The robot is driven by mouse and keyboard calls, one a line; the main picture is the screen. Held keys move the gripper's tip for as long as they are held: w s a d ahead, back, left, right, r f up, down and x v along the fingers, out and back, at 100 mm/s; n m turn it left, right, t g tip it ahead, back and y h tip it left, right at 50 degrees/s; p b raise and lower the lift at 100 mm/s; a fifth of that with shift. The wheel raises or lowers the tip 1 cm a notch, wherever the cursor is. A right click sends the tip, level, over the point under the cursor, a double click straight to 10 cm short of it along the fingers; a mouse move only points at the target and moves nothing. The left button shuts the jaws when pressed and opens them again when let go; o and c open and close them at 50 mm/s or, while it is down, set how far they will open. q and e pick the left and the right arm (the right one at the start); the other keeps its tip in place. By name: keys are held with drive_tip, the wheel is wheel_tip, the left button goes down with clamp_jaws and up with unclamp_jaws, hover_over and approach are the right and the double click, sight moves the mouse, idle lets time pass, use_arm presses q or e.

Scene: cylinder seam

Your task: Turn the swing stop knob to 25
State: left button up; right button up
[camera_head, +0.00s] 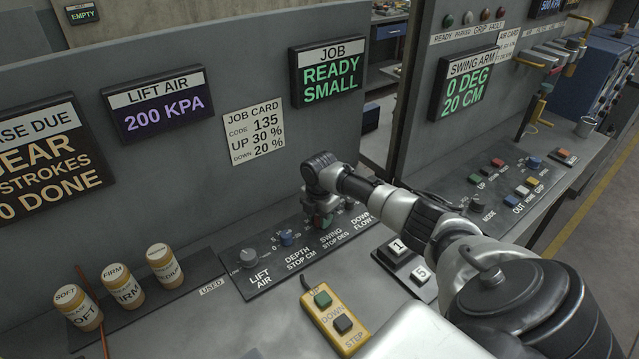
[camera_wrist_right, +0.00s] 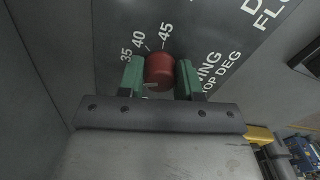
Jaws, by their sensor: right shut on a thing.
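The red swing stop knob (camera_wrist_right: 160,67) sits between the two green finger pads of my right gripper (camera_wrist_right: 161,78) in the right wrist view. The gripper is shut on it. Scale numbers 35, 40 and 45 show beyond the knob; the rest of the scale is hidden. A small pale mark shows on the knob's near side, but I cannot tell its exact reading. In the head view my right gripper (camera_head: 321,218) reaches down to the panel behind the SWING STOP DEG label (camera_head: 333,238), and the knob is mostly hidden. My left gripper is not in view.
The blue depth stop knob (camera_head: 287,238) and grey lift air knob (camera_head: 248,258) stand left of the gripper. A yellow pendant (camera_head: 335,313) lies in front. The swing arm display (camera_head: 464,82) reads 0 DEG, 20 CM. Labelled bottles (camera_head: 122,288) stand far left.

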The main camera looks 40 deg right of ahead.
drive_tip(key=n+b, duration=0.1)
drive_tip(key=n, duration=0.4)
drive_tip(key=shift+w+r+n, duration=0.1)
drive_tip(key=shift+r+n, duration=0.05)
drive_tip(key=shift+n, duration=0.15)
drive_tip(key=n+b, duration=0.1)
drive_tip(key=n, duration=0.4)
drive_tip(key=shift+d, duration=0.1)
drive_tip(key=shift+r+n, duration=0.1)
drive_tip(key=shift+n, duration=0.2)
drive_tip(key=o, duration=0.9)
drive_tip(key=shift+b, duration=0.3)
wheel_tip(320, 180, up, 9)
drive_tip(key=shift+r+b, duration=0.1)
drive_tip(key=shift+b, duration=0.75)
drive_tip(key=shift+r, duration=0.7)
